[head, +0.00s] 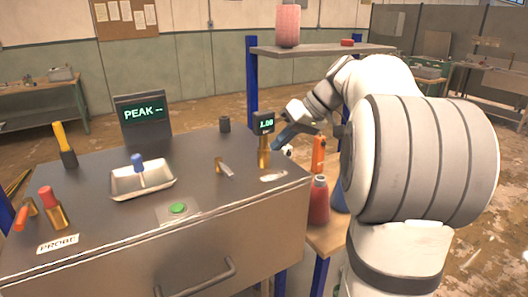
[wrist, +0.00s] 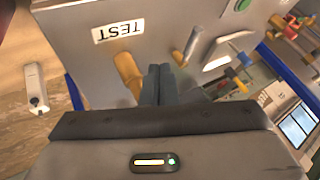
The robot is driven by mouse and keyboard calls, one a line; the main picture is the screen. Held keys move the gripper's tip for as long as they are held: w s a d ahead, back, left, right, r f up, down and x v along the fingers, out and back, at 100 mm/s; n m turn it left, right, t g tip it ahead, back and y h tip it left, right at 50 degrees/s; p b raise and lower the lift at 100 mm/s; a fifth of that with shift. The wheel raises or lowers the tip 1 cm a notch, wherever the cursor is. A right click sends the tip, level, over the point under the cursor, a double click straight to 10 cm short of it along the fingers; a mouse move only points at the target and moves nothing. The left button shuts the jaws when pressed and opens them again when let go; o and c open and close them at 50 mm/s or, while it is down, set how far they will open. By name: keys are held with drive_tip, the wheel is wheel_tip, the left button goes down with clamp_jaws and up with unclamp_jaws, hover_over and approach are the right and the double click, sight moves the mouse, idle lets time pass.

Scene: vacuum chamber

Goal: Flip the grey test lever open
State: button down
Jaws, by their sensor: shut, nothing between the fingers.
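A short grey lever (head: 227,170) with a brass pivot end lies low on the bench top, left of a brass post. It also shows in the wrist view (wrist: 192,40), beyond my fingertips and slightly right. The TEST label (wrist: 118,33) is on the bench top, near the brass post (wrist: 127,72). My gripper (head: 276,146) is at the right end of the bench, just right of the brass post (head: 264,153). In the wrist view its fingers (wrist: 158,70) are together and empty, apart from the lever. Whether they touch the post cannot be told.
A red bottle (head: 319,201) stands below the bench's right edge. Bare bench top surrounds the lever.

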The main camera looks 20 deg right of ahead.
sight(227, 172)
drive_tip(key=p+x, duration=0.1)
drive_tip(key=x, duration=0.7)
drive_tip(key=shift+a+f, duration=0.2)
drive_tip(key=shift+a, duration=0.1)
drive_tip(key=a, duration=0.2)
drive_tip(key=a+p, duration=0.1)
drive_tip(key=shift+s+a+r, duration=0.25)
drive_tip(key=shift+s+a, duration=0.05)
drive_tip(key=shift+a, duration=0.15)
drive_tip(key=shift+f, duration=0.15)
